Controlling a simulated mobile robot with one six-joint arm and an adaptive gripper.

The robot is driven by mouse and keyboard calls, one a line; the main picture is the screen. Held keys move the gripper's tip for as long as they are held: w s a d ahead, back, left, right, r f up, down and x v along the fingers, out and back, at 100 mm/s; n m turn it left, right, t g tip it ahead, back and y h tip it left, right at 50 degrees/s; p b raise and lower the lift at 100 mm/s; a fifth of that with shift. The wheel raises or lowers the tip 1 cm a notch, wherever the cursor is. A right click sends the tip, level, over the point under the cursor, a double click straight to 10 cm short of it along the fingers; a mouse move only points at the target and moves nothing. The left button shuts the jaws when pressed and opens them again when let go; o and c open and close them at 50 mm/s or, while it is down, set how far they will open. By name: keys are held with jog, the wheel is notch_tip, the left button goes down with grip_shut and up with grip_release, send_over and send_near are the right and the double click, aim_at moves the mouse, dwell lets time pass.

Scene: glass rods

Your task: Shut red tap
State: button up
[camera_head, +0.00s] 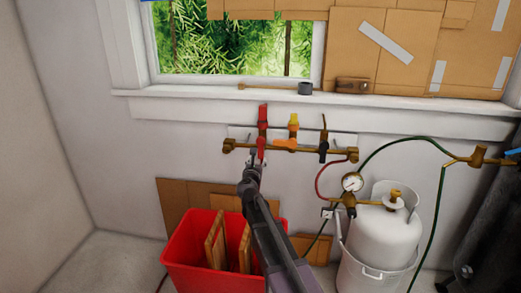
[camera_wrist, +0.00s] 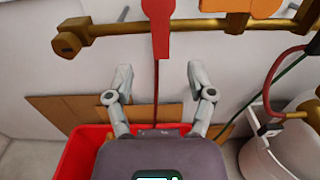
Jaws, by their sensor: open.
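The red tap (camera_head: 263,116) is on a brass pipe (camera_head: 290,148) along the wall below the window. Its red handle points upward, in line with two other taps' handles. In the wrist view the red tap (camera_wrist: 158,30) hangs into the picture at the top centre, with a thin red line below it. My gripper (camera_head: 254,160) is just below the red tap in the head view. In the wrist view my gripper (camera_wrist: 160,75) has its two fingers spread wide, with nothing held between them. The tap's lower end is above and between the fingertips, with no contact visible.
An orange-yellow tap (camera_head: 292,130) and a dark tap (camera_head: 323,140) sit to the right on the pipe. A gauge (camera_head: 352,182), hoses and a white gas cylinder (camera_head: 385,225) stand further right. A red bin (camera_head: 190,250) with wooden frames is below.

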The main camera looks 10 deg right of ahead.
aim_at(260, 149)
jog(key=x, duration=1)
jog(key=shift+w+d, duration=0.1)
jog(key=shift+w, duration=0.15)
grip_shut()
